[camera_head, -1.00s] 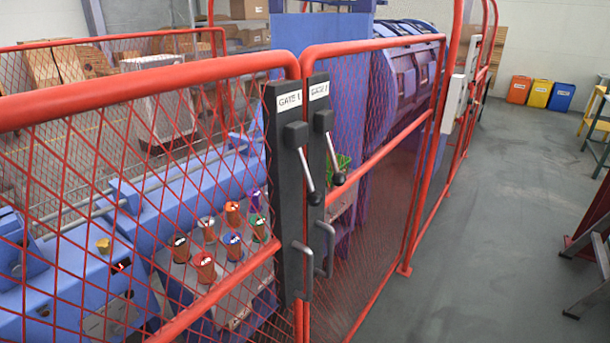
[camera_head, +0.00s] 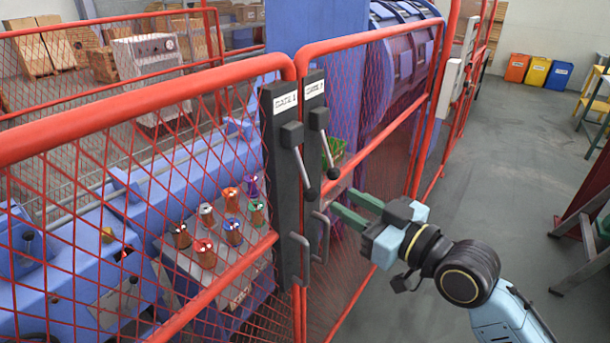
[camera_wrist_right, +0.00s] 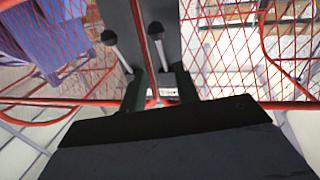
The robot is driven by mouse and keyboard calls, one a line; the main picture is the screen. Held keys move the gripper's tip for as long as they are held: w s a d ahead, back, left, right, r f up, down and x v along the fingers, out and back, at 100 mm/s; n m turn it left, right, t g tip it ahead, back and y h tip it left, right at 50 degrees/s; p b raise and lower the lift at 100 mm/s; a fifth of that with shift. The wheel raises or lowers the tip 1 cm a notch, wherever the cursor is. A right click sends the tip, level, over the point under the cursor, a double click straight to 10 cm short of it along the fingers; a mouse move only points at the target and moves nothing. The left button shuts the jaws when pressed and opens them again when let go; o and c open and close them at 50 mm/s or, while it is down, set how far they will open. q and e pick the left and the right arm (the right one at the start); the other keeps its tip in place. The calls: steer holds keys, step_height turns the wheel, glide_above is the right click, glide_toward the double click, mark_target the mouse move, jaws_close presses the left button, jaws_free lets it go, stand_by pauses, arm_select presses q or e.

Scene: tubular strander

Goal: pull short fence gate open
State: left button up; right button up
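Two red mesh gates meet at dark latch plates. The right-hand gate (camera_head: 352,164) looks like the shorter one; it stands closed beside the left-hand gate (camera_head: 150,97). Its dark latch plate (camera_head: 314,112) carries a lever with a black ball (camera_head: 333,172) and, lower down, a grey pull handle (camera_head: 322,240). My right gripper (camera_head: 341,199) has green fingers apart, pointing left at this plate, near the pull handle; I cannot tell whether they touch it. In the right wrist view the fingers (camera_wrist_right: 160,88) are apart, with the plates and levers ahead. My left gripper is out of view.
Behind the left gate, several coloured spools (camera_head: 232,230) stand on a box beside blue machinery. The grey floor (camera_head: 495,190) right of the gate is open. A stepladder (camera_head: 590,245) stands at the right edge, and orange, yellow and blue bins (camera_head: 537,70) at the back.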

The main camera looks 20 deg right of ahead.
mark_target(307, 180)
steer(key=p+x, duration=0.1)
steer(key=x, duration=1)
steer(key=shift+w+a+p, duration=0.2)
steer(key=shift+w+p, duration=0.05)
steer(key=shift+p, duration=0.1)
jaws_close()
